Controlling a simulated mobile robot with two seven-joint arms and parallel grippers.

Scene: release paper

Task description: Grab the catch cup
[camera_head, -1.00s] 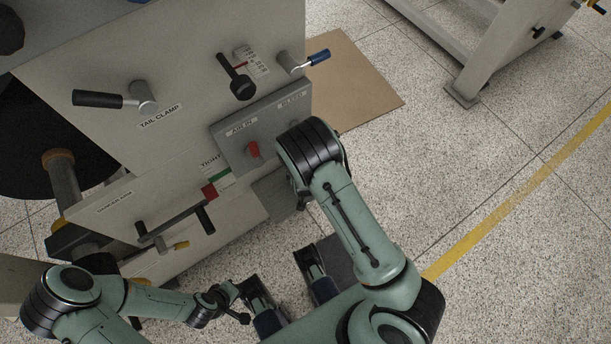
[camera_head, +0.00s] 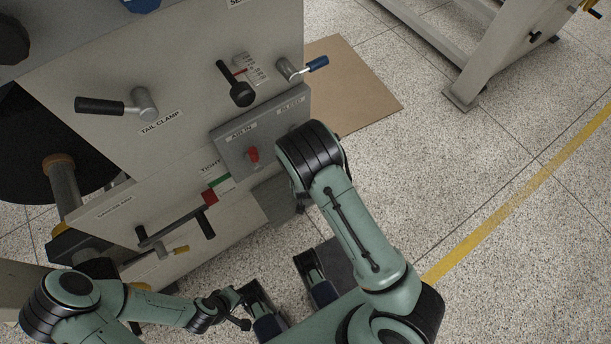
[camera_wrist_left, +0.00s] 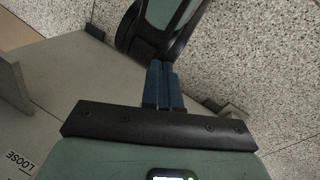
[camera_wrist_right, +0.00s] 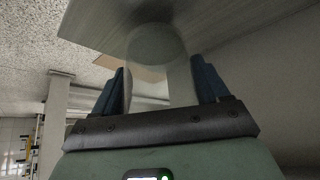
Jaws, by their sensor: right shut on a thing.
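The catch cup (camera_wrist_right: 157,62) is a clear, see-through cup in the right wrist view. It stands between the two blue fingers of my right gripper (camera_wrist_right: 163,84), which is shut on it. The cup's far end lies close under a grey plate (camera_wrist_right: 95,22); whether they touch is unclear. In the head view my right forearm hides the cup and gripper, beside the machine's lower right edge. My left gripper (camera_wrist_left: 164,86) is shut and empty, its blue fingers together in the left wrist view.
The grey machine (camera_head: 110,145) fills the left of the head view, with a black tail clamp lever (camera_head: 100,105), a red knob (camera_head: 253,155) and a blue-tipped lever (camera_head: 317,64) projecting. A brown board (camera_head: 355,90) lies on the floor. Open speckled floor is to the right.

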